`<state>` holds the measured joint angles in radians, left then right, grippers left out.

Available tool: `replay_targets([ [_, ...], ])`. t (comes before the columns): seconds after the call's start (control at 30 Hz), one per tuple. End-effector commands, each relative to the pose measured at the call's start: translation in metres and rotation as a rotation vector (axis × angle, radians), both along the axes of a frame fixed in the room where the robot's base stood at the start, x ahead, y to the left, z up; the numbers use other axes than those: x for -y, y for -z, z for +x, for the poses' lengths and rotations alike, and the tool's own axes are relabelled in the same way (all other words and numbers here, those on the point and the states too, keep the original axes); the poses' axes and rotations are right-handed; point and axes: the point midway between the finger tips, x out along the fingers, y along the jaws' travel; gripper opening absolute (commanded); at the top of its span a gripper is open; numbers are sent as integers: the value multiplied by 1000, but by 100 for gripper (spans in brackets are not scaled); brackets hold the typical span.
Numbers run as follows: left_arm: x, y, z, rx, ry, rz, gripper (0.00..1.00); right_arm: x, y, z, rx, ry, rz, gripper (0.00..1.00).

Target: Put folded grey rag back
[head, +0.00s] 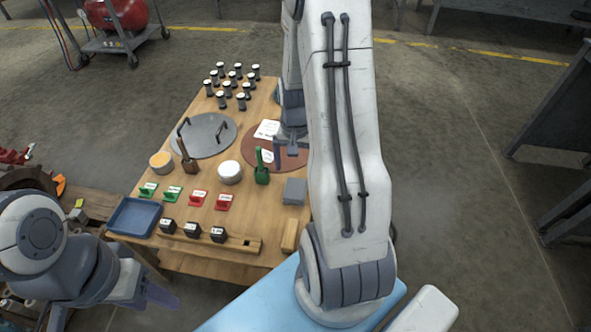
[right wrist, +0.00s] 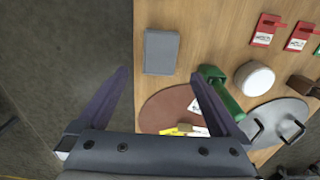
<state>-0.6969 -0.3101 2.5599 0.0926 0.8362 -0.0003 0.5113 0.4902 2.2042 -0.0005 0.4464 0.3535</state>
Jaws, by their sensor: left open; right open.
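The folded grey rag (head: 295,191) lies flat on the wooden table near its right edge. It also shows in the right wrist view (right wrist: 161,52), just beyond my fingertips. My right gripper (head: 290,160) is open and empty, above the brown round mat (head: 245,157), behind the rag in the head view. Its spread fingers show in the right wrist view (right wrist: 160,76). My left gripper (head: 163,294) is open and empty, low at the left, apart from the table's front edge. My right arm hides part of the table's right side.
A green-handled tool (head: 262,170) and a white round tub (head: 230,172) stand left of the rag. A wooden block (head: 290,236) lies in front of it. A grey round lid (head: 208,135), several black-and-white pegs and a blue tray (head: 134,216) are farther left.

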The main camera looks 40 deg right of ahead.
Motion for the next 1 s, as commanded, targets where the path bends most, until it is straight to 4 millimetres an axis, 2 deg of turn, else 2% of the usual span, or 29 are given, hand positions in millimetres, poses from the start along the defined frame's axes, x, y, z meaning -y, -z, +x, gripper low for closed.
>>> replay_targets([
  [0.03, 0, -4, 0, 0, 0, 0, 50, 0, -8, 0, 1, 0, -1, 100],
  [0.1, 0, -5, 0, 0, 0, 0, 50, 0, -11, 0, 1, 0, -1, 100],
  [0.3, 0, -5, 0, 0, 0, 0, 50, -1, -13, 0, 0, -2, 0, 100],
  [0.37, 0, -5, 0, 0, 0, 0, 50, -6, -16, 2, 2, -21, -1, 100],
  [0.43, 0, -5, 0, 0, 0, 0, 50, -23, -24, 6, 6, -79, -1, 100],
  [0.47, 0, -5, 0, 0, 0, 0, 50, -34, -30, 9, 10, -118, -1, 100],
  [0.57, 0, -5, 0, -1, 0, 1, 50, -88, -54, 12, 22, -304, 2, 100],
  [0.6, 0, -5, 0, 0, 0, 0, 50, -115, -66, 10, 27, -398, 3, 100],
  [0.67, 0, -5, 0, 0, 0, 0, 50, -154, -82, 0, 35, -546, 7, 100],
  [0.7, 0, -5, 0, 0, 0, 0, 50, -179, -92, -10, 39, -644, 12, 100],
  [0.8, 0, -5, 0, 0, 0, 0, 50, -233, -114, -43, 50, -888, 25, 100],
  [0.9, 0, -5, 0, 0, 0, 0, 50, -271, -130, -83, 59, -1115, 39, 100],
  [1.0, 0, -5, 0, 0, 0, 0, 50, -293, -140, -118, 64, -1296, 54, 100],
])
